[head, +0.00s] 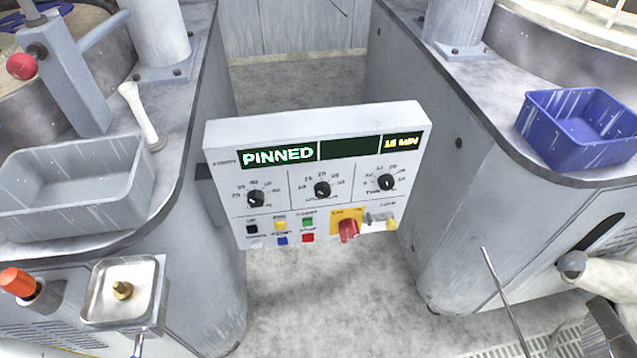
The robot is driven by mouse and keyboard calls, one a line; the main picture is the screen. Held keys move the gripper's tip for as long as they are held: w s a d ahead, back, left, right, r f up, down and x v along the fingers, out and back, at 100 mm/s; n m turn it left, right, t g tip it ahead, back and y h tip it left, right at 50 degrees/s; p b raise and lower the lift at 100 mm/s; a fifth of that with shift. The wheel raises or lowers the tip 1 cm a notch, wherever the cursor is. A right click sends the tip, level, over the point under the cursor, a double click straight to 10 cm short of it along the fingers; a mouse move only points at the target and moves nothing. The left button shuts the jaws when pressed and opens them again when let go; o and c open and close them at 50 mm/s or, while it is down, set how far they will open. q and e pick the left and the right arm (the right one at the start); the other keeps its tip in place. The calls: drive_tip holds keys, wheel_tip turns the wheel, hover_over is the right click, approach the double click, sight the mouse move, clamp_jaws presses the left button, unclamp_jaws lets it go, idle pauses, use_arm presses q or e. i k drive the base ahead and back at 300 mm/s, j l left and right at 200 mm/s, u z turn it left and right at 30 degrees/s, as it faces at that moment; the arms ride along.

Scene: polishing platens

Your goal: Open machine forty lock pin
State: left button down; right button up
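A white control panel (318,178) stands in the middle, with a green display reading "PINNED" and a second display reading "15 MIN". An orange-capped plunger (18,283) stands in a grey collar at the front of the left machine (205,250); it looks like a lock pin, but I cannot read a machine number. A dark grey part (606,328) at the lower right edge may belong to my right gripper; its fingertips cannot be made out. My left gripper is not in view.
A grey bin (70,186) and white brush (140,112) rest on the left machine. A square metal tray (124,292) is in front. A blue bin (580,128) sits on the right machine (470,200). A red ball knob (21,66) is upper left. Floor between is clear.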

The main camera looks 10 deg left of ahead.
sight(21, 66)
drive_tip(key=u, duration=1.6)
